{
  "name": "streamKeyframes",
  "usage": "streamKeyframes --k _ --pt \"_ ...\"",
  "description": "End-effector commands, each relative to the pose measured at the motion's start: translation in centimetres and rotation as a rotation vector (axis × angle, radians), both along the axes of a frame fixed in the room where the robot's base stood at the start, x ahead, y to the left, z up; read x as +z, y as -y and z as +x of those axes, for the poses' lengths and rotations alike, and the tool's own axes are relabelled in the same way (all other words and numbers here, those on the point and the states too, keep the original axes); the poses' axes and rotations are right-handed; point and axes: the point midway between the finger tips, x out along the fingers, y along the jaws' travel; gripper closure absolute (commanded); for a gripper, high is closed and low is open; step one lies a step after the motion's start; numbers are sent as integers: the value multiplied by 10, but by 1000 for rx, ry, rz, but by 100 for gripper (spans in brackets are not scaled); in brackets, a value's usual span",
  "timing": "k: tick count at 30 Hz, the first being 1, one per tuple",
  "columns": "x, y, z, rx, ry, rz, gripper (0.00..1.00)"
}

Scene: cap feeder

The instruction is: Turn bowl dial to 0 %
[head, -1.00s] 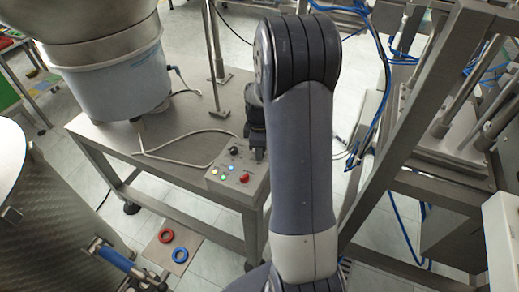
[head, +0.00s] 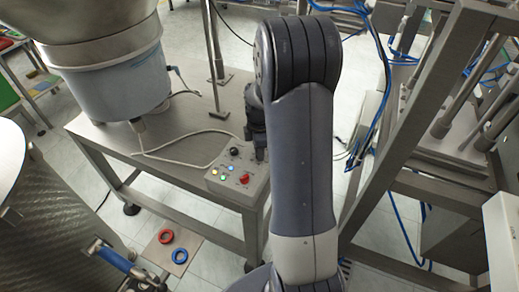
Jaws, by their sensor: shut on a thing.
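The grey control box (head: 222,185) stands at the front right corner of the steel table. Its sloped panel carries a black knob (head: 234,151), a red knob (head: 244,179) and several small lit buttons. My gripper (head: 260,154) is at the far right part of the panel, pointing down, partly hidden behind my arm. It is shut on a dial there, which I take to be the bowl dial. The dial, its pointer and its scale are hidden by the fingers and arm, so its setting cannot be read.
The feeder bowl (head: 110,80) stands on the steel table (head: 180,158) at the back left. A pale cable lies across the tabletop behind the box. A steel frame (head: 400,120) rises close on the right. Red and blue rings (head: 180,256) lie on a plate below.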

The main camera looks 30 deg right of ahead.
Motion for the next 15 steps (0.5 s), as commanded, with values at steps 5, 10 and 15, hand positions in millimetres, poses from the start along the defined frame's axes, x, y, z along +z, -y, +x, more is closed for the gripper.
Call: streamKeyframes --k 5,10,15 --pt "0 0 0 1 1 0 68" --pt "0 0 0 0 1 0 54" --pt "0 0 0 0 1 0 54"
